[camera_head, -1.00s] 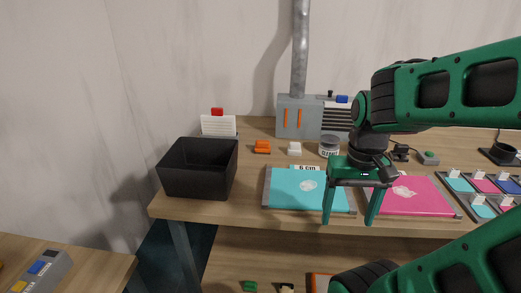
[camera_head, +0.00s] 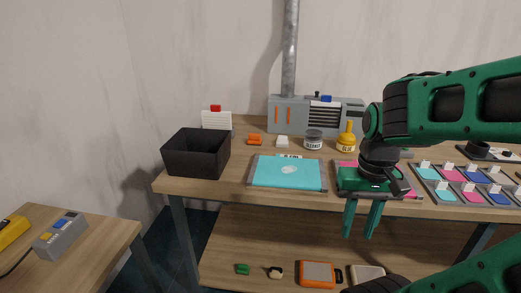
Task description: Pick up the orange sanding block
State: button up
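A small orange block (camera_head: 255,140), which looks like the sanding block, lies on the workbench (camera_head: 235,182) near its back, behind and right of the black bin. My gripper (camera_head: 359,236) is at the right, with its fingers pointing down. The fingers are apart with nothing between them. It hangs in front of the bench's front edge, right of and nearer than the orange block, well apart from it. My gripper partly hides a pink pad (camera_head: 346,164).
A black bin (camera_head: 196,153) stands left of the block, a white block (camera_head: 282,142) right of it. A turquoise pad (camera_head: 288,173) lies in front. A grey jar (camera_head: 313,140) and yellow bottle (camera_head: 346,136) stand right. An orange-grey case (camera_head: 318,273) is on the lower shelf.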

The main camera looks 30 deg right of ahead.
aim_at(254, 139)
jog(key=i, duration=1.1)
jog(key=z, duration=0.55)
